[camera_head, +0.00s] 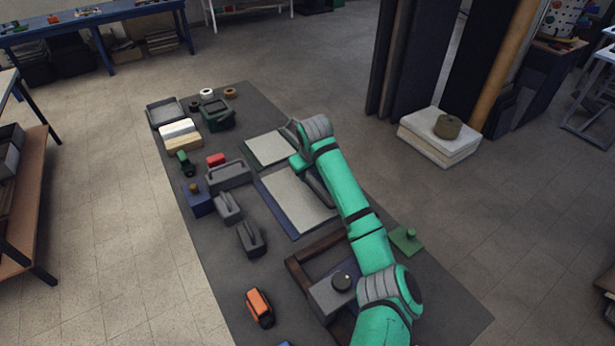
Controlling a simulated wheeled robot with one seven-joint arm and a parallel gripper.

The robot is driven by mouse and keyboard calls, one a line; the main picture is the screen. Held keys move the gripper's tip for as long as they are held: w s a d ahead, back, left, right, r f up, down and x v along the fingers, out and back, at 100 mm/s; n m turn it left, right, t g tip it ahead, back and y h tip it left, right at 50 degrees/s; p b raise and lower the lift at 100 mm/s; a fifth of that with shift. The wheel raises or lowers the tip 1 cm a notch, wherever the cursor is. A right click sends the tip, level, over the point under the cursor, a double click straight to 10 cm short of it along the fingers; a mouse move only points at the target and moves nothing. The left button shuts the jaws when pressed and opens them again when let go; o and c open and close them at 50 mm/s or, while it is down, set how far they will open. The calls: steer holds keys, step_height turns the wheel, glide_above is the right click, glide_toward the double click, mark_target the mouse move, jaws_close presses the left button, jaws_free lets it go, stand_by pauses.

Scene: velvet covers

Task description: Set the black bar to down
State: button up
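I cannot tell for sure which part is the black bar. Dark bar-like handles show on a grey block (252,239) and on a smaller grey block (228,208), both left of my arm on the dark mat. A wider grey block (228,175) behind them has a dark raised bar along its top. My arm reaches over the pale board and bends down at the wrist. My gripper (314,186) seems to be the dark part below the wrist, partly hidden by the arm. Its fingers are too unclear to read. No held thing shows.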

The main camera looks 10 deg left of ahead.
mark_target(307, 180)
steer(key=shift+x, duration=3.15)
jaws_close()
